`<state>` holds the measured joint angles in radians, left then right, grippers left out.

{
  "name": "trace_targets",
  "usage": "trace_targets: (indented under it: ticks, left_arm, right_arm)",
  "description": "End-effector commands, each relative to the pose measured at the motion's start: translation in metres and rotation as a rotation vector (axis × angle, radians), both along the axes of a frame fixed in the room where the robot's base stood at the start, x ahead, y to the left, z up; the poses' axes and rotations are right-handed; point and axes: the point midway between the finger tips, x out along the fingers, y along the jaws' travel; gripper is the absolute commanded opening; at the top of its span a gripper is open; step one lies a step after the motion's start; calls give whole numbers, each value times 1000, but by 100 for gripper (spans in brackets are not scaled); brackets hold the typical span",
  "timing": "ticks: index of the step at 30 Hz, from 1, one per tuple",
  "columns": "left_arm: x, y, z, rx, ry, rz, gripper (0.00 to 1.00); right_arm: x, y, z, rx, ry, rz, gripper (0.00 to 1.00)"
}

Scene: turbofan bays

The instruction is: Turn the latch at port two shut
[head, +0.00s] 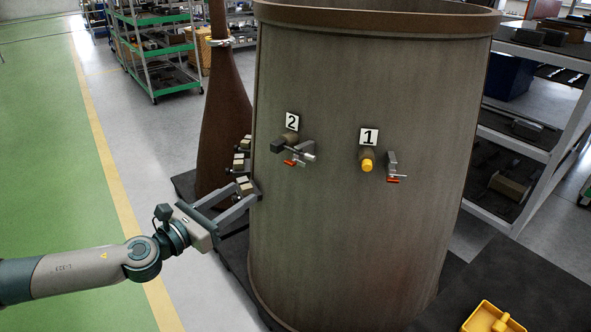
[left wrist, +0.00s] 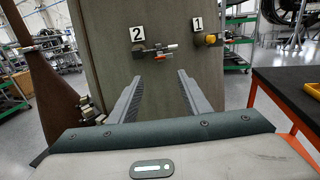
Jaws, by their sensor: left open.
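The tall grey-brown cylindrical casing (head: 345,230) carries a white label "2" (head: 292,121). Below it, a dark plug with a light metal end (head: 307,156) sits at port two. The latch at port two (head: 291,162), with a red tip, lies below the plug; its red part also shows in the left wrist view (left wrist: 160,57). I cannot tell its exact angle. My left gripper (head: 243,190) is open and empty, left of and below the latch in the head view. In the left wrist view, its spread fingers (left wrist: 160,77) point toward the casing below port two, apart from the latch.
Port one has a yellow cap (head: 367,163) and its own red-tipped latch (head: 392,172). Small fittings (head: 240,162) stick out at the casing's left edge beside a brown tapered column (head: 225,110). A yellow tray (head: 480,318) lies at the lower right. Shelves stand behind.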

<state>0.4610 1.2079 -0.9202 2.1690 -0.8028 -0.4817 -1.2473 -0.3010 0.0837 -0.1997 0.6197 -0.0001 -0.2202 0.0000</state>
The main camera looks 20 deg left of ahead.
Motion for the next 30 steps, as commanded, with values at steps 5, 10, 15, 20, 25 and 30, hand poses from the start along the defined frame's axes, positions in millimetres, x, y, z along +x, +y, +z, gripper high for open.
trace_targets:
  ticks: [5, 10, 15, 20, 25, 30]
  left_arm:
    - [0, 0, 0, 0, 0, -1, 44]
    - [1, -1, 1, 0, -1, -1, 44]
    - [8, -4, 2, -2, -2, 0, 44]
    - [23, -11, 4, -3, -3, -1, 44]
    - [48, -22, 4, -3, -3, -1, 44]
    - [76, -35, 3, -3, -3, -2, 44]
  right_arm:
    - [0, 1, 0, 1, -1, 0, 49]
    - [0, 5, 1, 5, -1, -2, 49]
    - [1, 8, 5, 8, -1, -2, 49]
    - [1, 7, 14, 8, -1, -2, 49]
    - [1, 7, 22, 7, -2, -1, 49]
    - [1, 5, 26, 5, -2, -1, 49]
